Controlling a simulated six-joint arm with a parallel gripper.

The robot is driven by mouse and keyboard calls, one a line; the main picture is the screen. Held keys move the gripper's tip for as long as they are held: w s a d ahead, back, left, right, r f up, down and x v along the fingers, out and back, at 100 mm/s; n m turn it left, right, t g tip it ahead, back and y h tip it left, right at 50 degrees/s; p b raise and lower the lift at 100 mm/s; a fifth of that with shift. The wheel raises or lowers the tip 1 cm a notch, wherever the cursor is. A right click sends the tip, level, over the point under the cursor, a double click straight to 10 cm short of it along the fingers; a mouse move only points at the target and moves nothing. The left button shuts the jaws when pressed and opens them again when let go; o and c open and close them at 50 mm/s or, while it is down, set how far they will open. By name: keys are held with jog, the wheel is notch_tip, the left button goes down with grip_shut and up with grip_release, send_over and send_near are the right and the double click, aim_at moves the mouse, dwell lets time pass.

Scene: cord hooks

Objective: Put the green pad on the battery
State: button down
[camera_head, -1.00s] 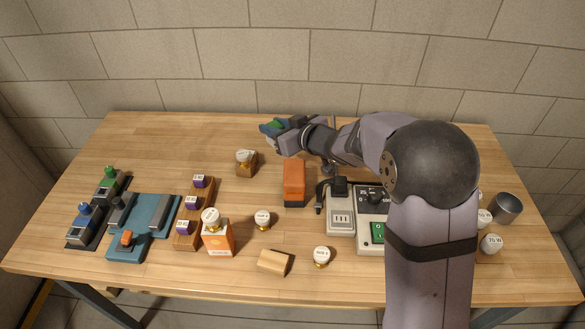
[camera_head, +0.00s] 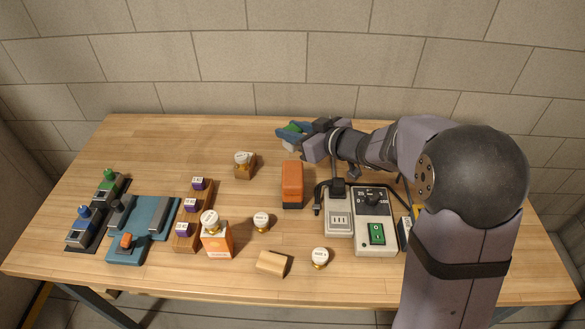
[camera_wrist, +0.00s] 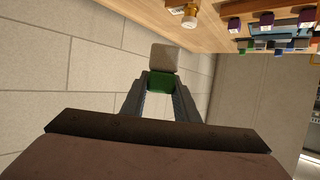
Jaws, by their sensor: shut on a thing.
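My gripper (camera_head: 292,132) is over the back middle of the table, shut on a small green pad. The green pad (camera_wrist: 160,82) shows between the two fingers in the wrist view, and its green top (camera_head: 293,127) shows in the head view. A pale block (camera_wrist: 163,57) sits against the pad's far end in the wrist view; I cannot tell whether the two are joined. No object is clearly marked as the battery. An orange block with a dark base (camera_head: 292,182) lies on the table in front of my gripper, apart from it.
A power unit with a green switch (camera_head: 376,232) and a black-corded socket block (camera_head: 338,222) stand right of centre. A blue fixture (camera_head: 150,222) and a wooden rack (camera_head: 186,236) are at left. White-capped weights (camera_head: 261,222) and a wooden block (camera_head: 271,262) lie in front. The back left is clear.

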jog(key=shift+f, duration=4.85)
jog(key=shift+f, duration=0.2)
jog(key=c, duration=1.4)
grip_release()
jog(key=shift+r, duration=0.2)
jog(key=shift+d+r, duration=0.1)
jog(key=shift+d, duration=0.1)
jog(key=b+v, duration=0.1)
jog(key=v, duration=1)
jog(key=shift+s+d+r, duration=0.1)
jog(key=shift+s+d, duration=0.05)
jog(key=shift+s, duration=0.2)
